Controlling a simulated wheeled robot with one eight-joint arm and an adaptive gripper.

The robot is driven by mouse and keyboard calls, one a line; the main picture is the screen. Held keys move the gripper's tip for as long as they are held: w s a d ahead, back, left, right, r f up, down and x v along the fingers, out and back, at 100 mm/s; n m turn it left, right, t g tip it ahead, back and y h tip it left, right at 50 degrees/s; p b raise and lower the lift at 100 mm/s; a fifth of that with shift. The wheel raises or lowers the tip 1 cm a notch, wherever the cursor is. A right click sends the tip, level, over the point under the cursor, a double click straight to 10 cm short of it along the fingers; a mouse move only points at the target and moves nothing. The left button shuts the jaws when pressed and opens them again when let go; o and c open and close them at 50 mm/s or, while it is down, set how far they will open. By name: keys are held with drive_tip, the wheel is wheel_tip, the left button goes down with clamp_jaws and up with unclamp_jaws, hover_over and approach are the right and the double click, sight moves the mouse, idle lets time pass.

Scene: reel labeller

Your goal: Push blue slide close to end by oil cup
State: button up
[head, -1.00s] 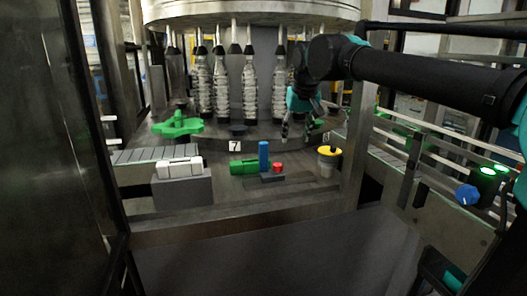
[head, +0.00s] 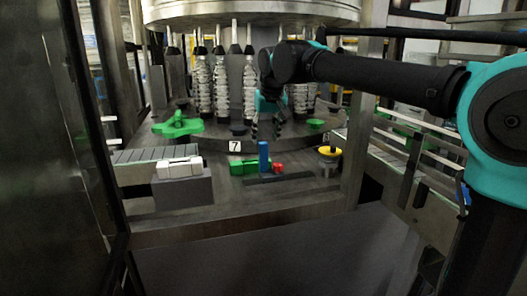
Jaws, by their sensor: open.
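The blue slide (head: 264,156) looks like an upright blue post, between a green block (head: 241,167) on its left and a small red knob (head: 278,168) on its right. A cup with a yellow lid (head: 329,151), which looks like the oil cup, stands further right. My gripper (head: 267,132) hangs fingers-down above and just behind the blue slide. It is open with nothing visible between its fingers, apart from the slide as far as I can tell.
A low dark rail (head: 290,178) lies in front of the slide. A white piece (head: 179,167) sits on a grey block at left. A green star wheel (head: 177,127) and hanging bottles (head: 249,90) stand behind. A number 7 plate (head: 235,146) is near the green block.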

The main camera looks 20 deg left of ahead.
sight(264, 144)
drive_tip(key=x, duration=0.7)
drive_tip(key=shift+c, duration=0.4)
clamp_jaws()
